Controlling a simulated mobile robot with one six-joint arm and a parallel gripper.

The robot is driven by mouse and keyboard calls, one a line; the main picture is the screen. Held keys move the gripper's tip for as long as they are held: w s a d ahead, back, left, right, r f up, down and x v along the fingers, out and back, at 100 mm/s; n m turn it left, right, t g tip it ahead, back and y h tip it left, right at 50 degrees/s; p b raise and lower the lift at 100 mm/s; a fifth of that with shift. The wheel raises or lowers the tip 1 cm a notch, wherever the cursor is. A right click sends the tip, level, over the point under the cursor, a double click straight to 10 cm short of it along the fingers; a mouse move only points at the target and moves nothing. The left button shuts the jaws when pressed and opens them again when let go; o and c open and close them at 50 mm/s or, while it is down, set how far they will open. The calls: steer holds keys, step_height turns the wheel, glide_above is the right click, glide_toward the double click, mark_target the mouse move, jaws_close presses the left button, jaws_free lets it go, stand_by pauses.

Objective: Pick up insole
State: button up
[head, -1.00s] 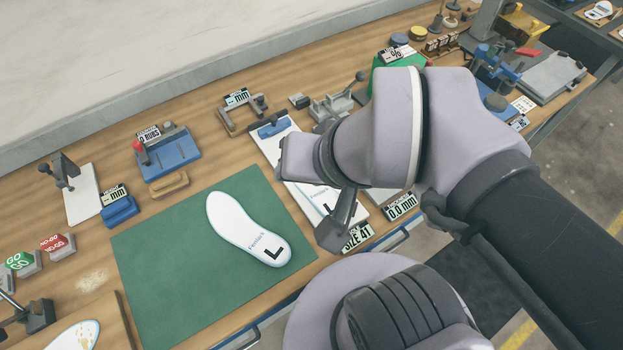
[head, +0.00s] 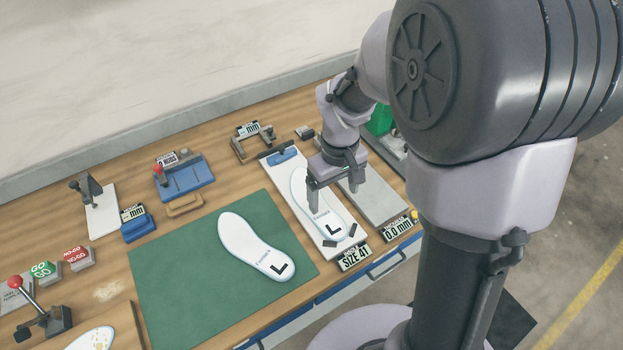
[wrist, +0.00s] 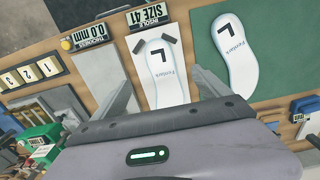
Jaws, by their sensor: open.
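One white insole (head: 257,247) marked "L" lies flat on the green mat (head: 185,305). A second white insole (head: 322,212) marked "L" lies on a white board (head: 299,218) with a blue clamp at its far end, beside the "SIZE 41" label. My gripper (head: 334,202) is open above this second insole, fingers pointing down, and looks apart from it. The wrist view shows the board insole (wrist: 162,72) between my open fingers, its far part hidden by my gripper body. The mat insole (wrist: 229,68) shows to the right there.
A grey plate (head: 375,200) lies right of the board, near the "0.0 mm" label (head: 398,229). A blue fixture (head: 185,178) with a red knob stands behind the mat. Go and no-go blocks (head: 77,258) sit at the left. The mat's left part is clear.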

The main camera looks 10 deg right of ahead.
steer(key=b, duration=0.2)
glide_above(332, 227)
steer(key=f, duration=0.6)
steer(key=shift+w+a+f, duration=0.1)
steer(key=shift+w+f, duration=0.1)
steer(key=shift+f, duration=0.05)
steer(key=f+b, duration=0.1)
steer(key=f, duration=0.1)
steer(key=f+b, duration=0.2)
steer(key=f, duration=0.1)
steer(key=shift+s+f, duration=0.3)
steer(key=shift+r, duration=0.15)
steer(key=c, duration=1.6)
